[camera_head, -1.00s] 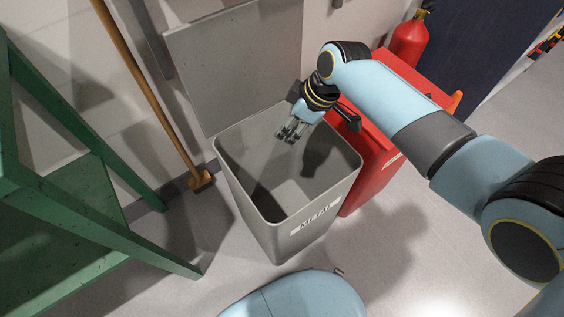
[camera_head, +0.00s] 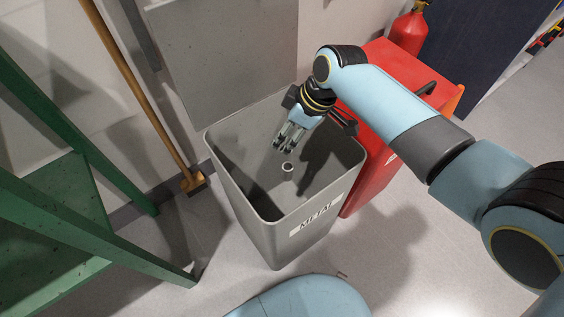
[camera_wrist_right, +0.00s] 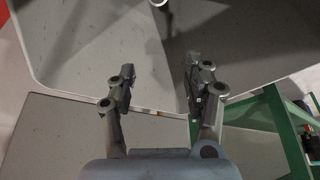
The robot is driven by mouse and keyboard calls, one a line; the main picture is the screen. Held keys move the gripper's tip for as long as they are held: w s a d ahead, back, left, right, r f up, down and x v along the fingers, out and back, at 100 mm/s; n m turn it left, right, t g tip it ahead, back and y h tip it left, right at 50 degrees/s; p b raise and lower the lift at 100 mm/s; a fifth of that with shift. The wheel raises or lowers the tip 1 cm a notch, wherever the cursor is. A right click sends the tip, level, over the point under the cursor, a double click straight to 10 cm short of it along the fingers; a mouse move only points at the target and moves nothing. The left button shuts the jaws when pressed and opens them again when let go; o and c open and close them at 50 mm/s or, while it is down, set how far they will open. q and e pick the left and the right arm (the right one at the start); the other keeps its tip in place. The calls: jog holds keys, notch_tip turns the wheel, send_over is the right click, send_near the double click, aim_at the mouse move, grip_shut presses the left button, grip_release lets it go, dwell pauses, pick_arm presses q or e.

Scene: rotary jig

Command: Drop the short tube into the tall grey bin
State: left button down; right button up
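The tall grey bin (camera_head: 262,235), labelled METAL, stands open on the floor in the middle of the head view. My right gripper (camera_head: 286,144) hangs over its mouth, pointing down. In the wrist view the two fingers (camera_wrist_right: 157,92) are apart with nothing between them. The short tube (camera_head: 287,168) shows as a small pale ring below the fingertips, apart from them, within the bin's opening. I cannot tell whether it is falling or resting. In the wrist view its ring (camera_wrist_right: 158,3) is cut by the top edge. My left gripper is out of view.
A grey panel (camera_head: 225,55) is behind the bin. A broom (camera_head: 150,100) leans at the left, beside a green frame (camera_head: 70,230).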

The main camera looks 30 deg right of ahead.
jog(key=v, duration=1.2)
dwell(0.3)
